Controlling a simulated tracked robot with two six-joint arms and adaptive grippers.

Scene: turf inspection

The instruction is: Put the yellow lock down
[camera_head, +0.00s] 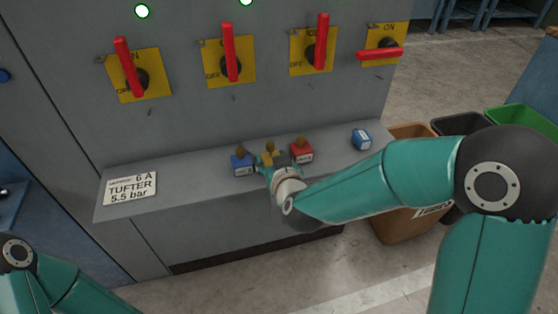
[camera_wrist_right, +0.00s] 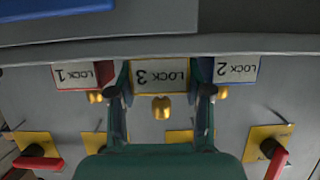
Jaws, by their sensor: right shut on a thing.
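The yellow lock (camera_head: 270,155) is at the grey shelf (camera_head: 190,178), between the blue lock (camera_head: 241,163) and the red lock (camera_head: 301,151). My right gripper (camera_head: 268,164) is shut on it. In the right wrist view the yellow lock (camera_wrist_right: 160,76) shows its "LOCK 3" label between my two fingers. The red lock's "LOCK 1" face (camera_wrist_right: 78,76) is close on the left there and the blue lock's "LOCK 2" face (camera_wrist_right: 234,70) on the right. I cannot tell whether the yellow lock touches the shelf. My left gripper is out of view; only part of that arm shows.
Above the shelf are red-handled switches on yellow plates; three handles stand upright, the rightmost (camera_head: 380,54) lies level. A small blue-and-white item (camera_head: 361,139) sits at the shelf's right end. A "TUFTER" label (camera_head: 129,189) is at the left. Bins, one brown (camera_head: 400,220), stand right.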

